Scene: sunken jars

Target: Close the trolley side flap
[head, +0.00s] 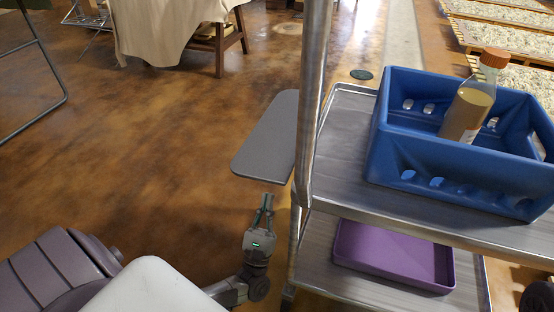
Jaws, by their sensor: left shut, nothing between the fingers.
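The trolley (341,120) is metal, with two shelves and a thick upright post at its near left. Its side flap (266,145) is a grey board that sticks out level from the trolley's left side, at about the height of the top shelf. My left gripper (265,199) is just below the flap's near edge in the picture, left of the post. Its fingers point up and are shut with nothing between them. I cannot tell whether the fingertips touch the flap. My right gripper is not in view.
A blue crate (410,155) with a bottle (471,104) stands on the top shelf. A purple tray (392,254) lies on the lower shelf. A cloth-covered table (165,25) stands at the back. The brown floor left of the flap is clear.

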